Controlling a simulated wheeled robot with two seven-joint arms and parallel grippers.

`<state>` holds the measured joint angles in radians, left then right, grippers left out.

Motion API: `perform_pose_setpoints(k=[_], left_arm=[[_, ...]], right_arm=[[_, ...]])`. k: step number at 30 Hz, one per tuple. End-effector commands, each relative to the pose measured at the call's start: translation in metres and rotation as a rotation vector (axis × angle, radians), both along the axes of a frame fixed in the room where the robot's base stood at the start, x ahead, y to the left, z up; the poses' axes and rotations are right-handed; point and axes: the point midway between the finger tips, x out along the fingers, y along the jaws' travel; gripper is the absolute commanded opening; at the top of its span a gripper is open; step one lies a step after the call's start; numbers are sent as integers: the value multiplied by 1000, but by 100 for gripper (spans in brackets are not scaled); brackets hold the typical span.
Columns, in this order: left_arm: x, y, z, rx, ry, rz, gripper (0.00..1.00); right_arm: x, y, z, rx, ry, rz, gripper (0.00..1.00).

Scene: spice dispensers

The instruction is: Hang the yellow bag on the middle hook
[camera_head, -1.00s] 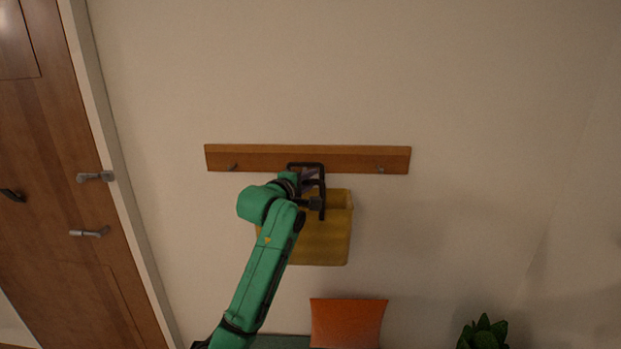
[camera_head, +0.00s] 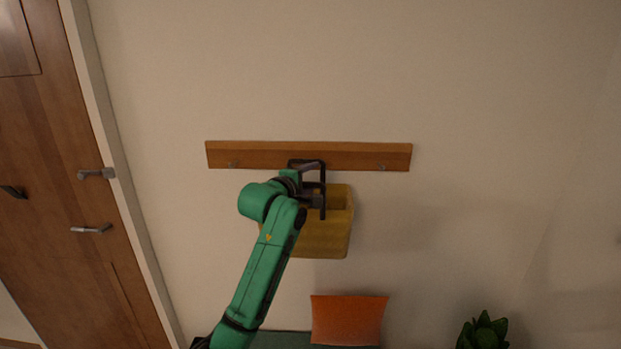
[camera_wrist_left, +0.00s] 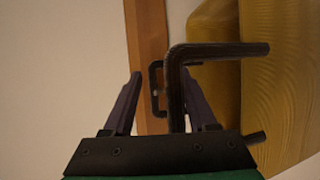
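The yellow bag (camera_head: 325,238) is upright against the wall, just below the middle of the wooden hook rail (camera_head: 355,156). It also shows at the right of the left wrist view (camera_wrist_left: 287,80), with a black handle (camera_wrist_left: 215,51). My left gripper (camera_wrist_left: 162,85) is at the rail's middle, its fingers apart. The handle's bar passes between them, nearer the right finger, with a gap to the left finger. A smaller dark loop (camera_wrist_left: 153,75) shows beyond, against the rail; whether it sits on the middle hook is unclear. My gripper and the handle hide that hook in the head view.
The left hook (camera_head: 232,164) and right hook (camera_head: 381,167) are bare. An orange cushion (camera_head: 349,319) rests on a green seat (camera_head: 290,339) below. A plant (camera_head: 484,331) is at lower right, and a wooden door (camera_head: 75,215) at left. The wall right of the rail is clear.

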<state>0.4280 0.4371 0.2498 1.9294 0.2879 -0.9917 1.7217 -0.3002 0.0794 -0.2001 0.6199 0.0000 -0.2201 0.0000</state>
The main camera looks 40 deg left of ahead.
Motion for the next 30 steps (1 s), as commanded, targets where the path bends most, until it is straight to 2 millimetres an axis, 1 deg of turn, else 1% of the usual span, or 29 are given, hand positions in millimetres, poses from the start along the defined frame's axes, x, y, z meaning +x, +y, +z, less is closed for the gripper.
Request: perform_pose_setpoints(k=[4,8,14,18,22,25,30], left_arm=[[-7,-2,0,1,-3,-1,57],[-27,-6,1,1,-5,-2,57],[-67,-14,6,2,-7,-1,57],[-98,-21,11,3,-8,0,57],[-125,-26,16,2,-7,0,57],[-137,-29,18,2,-5,0,57],[-141,-30,19,0,-2,0,57]], right_arm=[[0,0,-5,0,0,0,50],[0,0,-15,0,0,0,50],[0,0,-30,-1,0,0,50],[0,0,-40,-1,0,0,50],[0,0,-46,-1,0,0,50],[0,0,-48,-1,0,0,50],[0,0,-47,-1,0,0,50]])
